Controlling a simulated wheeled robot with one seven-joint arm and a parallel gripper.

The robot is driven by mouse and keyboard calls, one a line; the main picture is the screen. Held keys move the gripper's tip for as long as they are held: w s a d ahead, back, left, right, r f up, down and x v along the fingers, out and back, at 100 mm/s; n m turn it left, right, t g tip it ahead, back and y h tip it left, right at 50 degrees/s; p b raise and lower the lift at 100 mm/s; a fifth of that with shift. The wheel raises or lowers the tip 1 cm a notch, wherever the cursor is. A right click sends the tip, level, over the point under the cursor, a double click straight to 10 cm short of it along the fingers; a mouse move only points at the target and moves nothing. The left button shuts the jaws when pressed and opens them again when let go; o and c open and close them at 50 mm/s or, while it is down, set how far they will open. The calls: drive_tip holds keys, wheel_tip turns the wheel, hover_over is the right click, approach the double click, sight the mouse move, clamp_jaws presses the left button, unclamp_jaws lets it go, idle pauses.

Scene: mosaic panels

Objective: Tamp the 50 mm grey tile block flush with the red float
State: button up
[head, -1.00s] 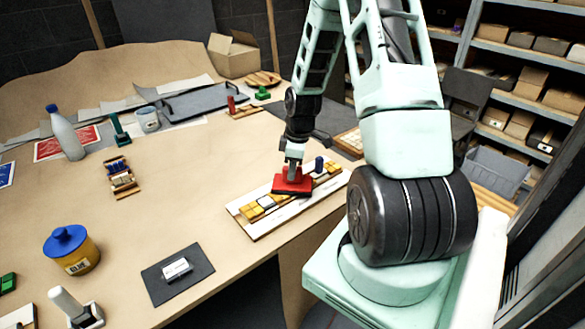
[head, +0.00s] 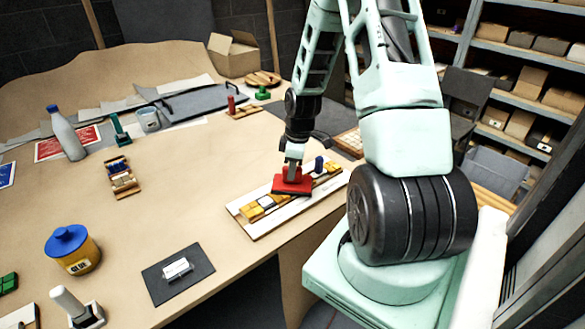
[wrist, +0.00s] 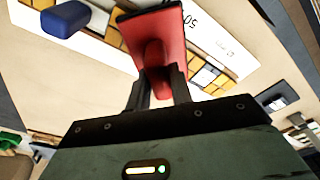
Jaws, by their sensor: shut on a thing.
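The red float (head: 292,185) is held in my gripper (head: 293,168), which is shut on its handle. The float's flat plate lies over the white mosaic panel (head: 262,228), touching or just above its row of tiles; I cannot tell which. In the wrist view the float (wrist: 160,42) sits between my gripper's fingers (wrist: 160,88). Yellow, white and grey tiles (head: 262,205) show on both sides of the float. A printed "50" shows on the panel beside the float in the wrist view. The 50 mm grey tile block is not clearly visible and may be under the float.
A blue piece (head: 319,163) stands on the panel just right of the float; it also shows in the wrist view (wrist: 66,18). A dark mat (head: 190,283) with a white block and a yellow jar (head: 72,250) lie to the left. The table between is clear.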

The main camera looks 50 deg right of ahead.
drive_tip(key=shift+s+a+f, duration=0.1)
drive_tip(key=shift+f, duration=0.1)
wheel_tip(320, 180, up, 7)
drive_tip(key=p, duration=0.6)
drive_tip(key=shift+r, duration=0.2)
drive_tip(key=shift+f, duration=0.1)
drive_tip(key=shift+w, duration=0.2)
